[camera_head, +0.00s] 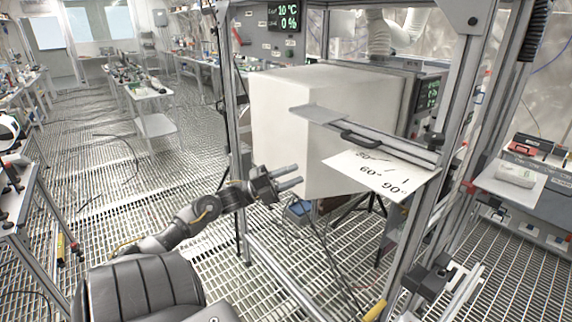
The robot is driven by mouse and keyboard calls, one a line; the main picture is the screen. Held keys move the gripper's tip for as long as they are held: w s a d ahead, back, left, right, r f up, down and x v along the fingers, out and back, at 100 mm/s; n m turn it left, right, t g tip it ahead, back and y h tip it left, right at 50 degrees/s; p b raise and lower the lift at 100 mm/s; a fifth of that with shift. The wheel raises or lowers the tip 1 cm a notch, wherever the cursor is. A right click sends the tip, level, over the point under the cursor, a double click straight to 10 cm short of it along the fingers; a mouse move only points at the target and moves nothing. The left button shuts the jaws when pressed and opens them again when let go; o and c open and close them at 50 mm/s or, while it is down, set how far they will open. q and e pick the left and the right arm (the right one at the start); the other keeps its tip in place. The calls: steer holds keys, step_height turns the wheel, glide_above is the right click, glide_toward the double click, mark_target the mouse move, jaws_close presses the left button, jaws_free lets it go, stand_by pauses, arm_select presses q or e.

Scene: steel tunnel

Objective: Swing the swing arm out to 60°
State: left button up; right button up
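The swing arm (400,147) is a flat grey bar with a wide plate at its left end and a black handle (357,138) on its near side. It lies across the front of a big white box, above a white angle card (352,170). The card shows 60° and 90° marks; a mark near the handle is partly covered. The bar lies on the box side of these marks. My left gripper (297,176) is open and empty, low and left of the handle, in front of the box and apart from the swing arm.
The white box (275,120) stands within an aluminium frame (408,250), whose post rises right of the swing arm. Displays (283,17) hang behind. A bench (520,180) stands at right. The grating floor at left is mostly open, with a cable on it.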

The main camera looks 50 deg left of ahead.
arm_select(q)
steer(key=a+f+n+y, duration=0.1)
steer(key=f+n+y, duration=0.1)
steer(key=f, duration=0.4)
steer(key=w+a+f+n+y+b, duration=0.1)
steer(key=a+f+n+y, duration=0.1)
steer(key=f, duration=0.4)
steer(key=n+y, duration=0.1)
steer(key=n, duration=0.1)
steer(key=shift+a+f+n+t, duration=0.25)
steer(key=shift+f+n+t, duration=0.05)
